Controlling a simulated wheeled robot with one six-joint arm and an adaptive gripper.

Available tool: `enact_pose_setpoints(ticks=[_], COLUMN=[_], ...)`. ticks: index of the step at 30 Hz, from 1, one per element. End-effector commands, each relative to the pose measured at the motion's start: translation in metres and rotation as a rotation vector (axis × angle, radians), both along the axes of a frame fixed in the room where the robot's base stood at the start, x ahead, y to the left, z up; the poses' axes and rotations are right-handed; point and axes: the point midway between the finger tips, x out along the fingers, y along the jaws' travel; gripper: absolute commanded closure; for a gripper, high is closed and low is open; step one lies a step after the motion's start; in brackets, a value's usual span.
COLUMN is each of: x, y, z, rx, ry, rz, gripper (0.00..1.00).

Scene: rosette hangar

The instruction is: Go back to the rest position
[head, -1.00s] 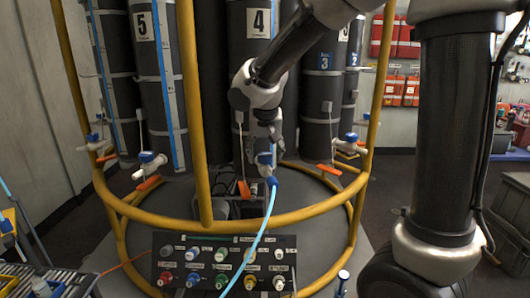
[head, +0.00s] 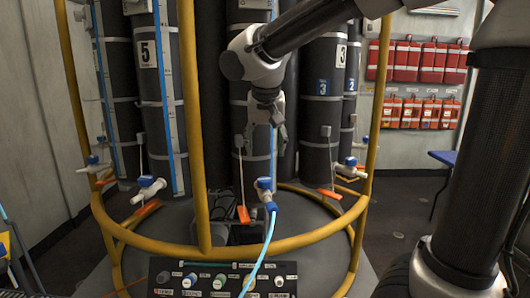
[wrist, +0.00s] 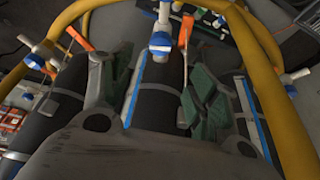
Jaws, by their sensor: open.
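My gripper (head: 276,138) hangs open and empty in front of the middle dark cylinder, above its white valve with a blue handle (head: 264,184). It is apart from the valve. A light blue hose (head: 262,255) runs up to a blue connector (head: 271,207) at that valve's outlet. In the wrist view, the two green-padded fingers of my gripper (wrist: 157,72) stand wide apart with nothing held. The valve's blue and white part (wrist: 160,42) shows beyond them.
A yellow tubular frame (head: 290,243) rings the cylinders, with an upright post (head: 195,120) left of my gripper. Other valves stand at left (head: 148,188) and right (head: 350,168). A panel of coloured knobs (head: 170,292) is in front. Red packs (head: 425,62) hang on the right wall.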

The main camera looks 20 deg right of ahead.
Motion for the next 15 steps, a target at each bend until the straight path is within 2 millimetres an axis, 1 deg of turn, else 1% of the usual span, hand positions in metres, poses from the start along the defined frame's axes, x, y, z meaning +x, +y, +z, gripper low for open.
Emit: enact_pose_setpoints(ticks=[7, 11, 14, 15], x=[0.0, -0.001, -0.011, -0.021], y=[0.0, 0.0, 0.0, -0.002], z=[0.0, -0.001, -0.015, -0.025], rx=[-0.002, -0.033, -0.073, -0.087], ry=[0.001, 0.012, 0.064, 0.096], rz=[0.006, 0.09, 0.218, 0.281], gripper=[0.4, 0.4, 0.4, 0.4])
